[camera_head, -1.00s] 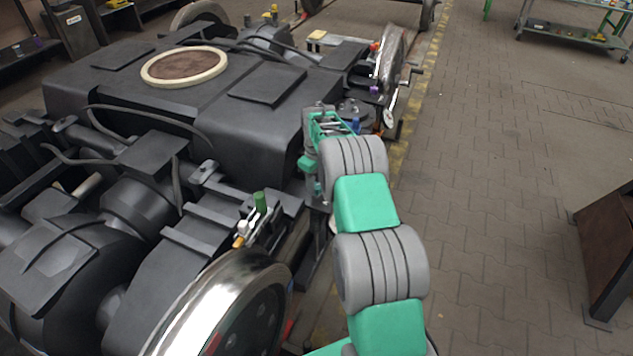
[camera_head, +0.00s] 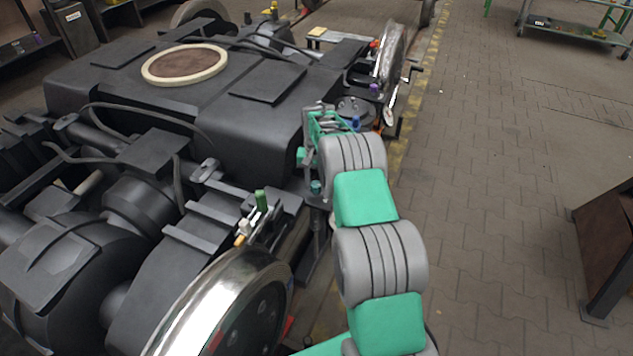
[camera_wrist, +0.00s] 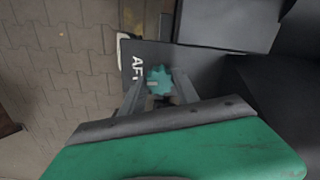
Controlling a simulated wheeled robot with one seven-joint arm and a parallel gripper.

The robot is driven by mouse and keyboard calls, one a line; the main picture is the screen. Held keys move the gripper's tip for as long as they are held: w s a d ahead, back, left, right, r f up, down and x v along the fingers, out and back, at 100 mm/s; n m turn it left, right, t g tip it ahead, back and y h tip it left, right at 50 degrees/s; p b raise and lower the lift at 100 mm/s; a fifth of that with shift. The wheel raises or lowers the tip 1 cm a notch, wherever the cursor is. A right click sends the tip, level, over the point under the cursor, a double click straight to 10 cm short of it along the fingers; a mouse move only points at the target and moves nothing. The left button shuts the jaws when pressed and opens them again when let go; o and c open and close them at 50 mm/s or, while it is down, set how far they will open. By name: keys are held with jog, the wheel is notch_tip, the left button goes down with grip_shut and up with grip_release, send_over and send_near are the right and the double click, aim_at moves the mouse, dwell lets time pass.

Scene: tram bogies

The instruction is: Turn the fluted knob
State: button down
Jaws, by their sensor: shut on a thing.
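The fluted knob (camera_wrist: 158,80) is teal with a toothed rim. In the wrist view it sits between the two grey fingers of my gripper (camera_wrist: 160,87), in front of a dark plate with white letters. My gripper is shut on it, with one finger on each side. The green hand body fills the lower part of the wrist view. In the head view my arm reaches to the bogie's right side, and its links hide much of the hand, so I cannot make out the grip there.
The dark bogie frame (camera_head: 185,85) fills the left, with a shiny wheel (camera_head: 225,300) in front and another wheel (camera_head: 392,50) beyond the arm. A green-handled lever (camera_head: 261,201) stands left of my arm.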

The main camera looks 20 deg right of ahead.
jog(key=m, duration=0.4)
jog(key=shift+m, duration=0.3)
jog(key=m, duration=0.4)
jog(key=shift+m, duration=0.3)
jog(key=m, duration=0.4)
jog(key=shift+m, duration=0.3)
jog(key=m, duration=0.4)
jog(key=shift+m, duration=0.4)
jog(key=c, duration=0.9)
grip_release()
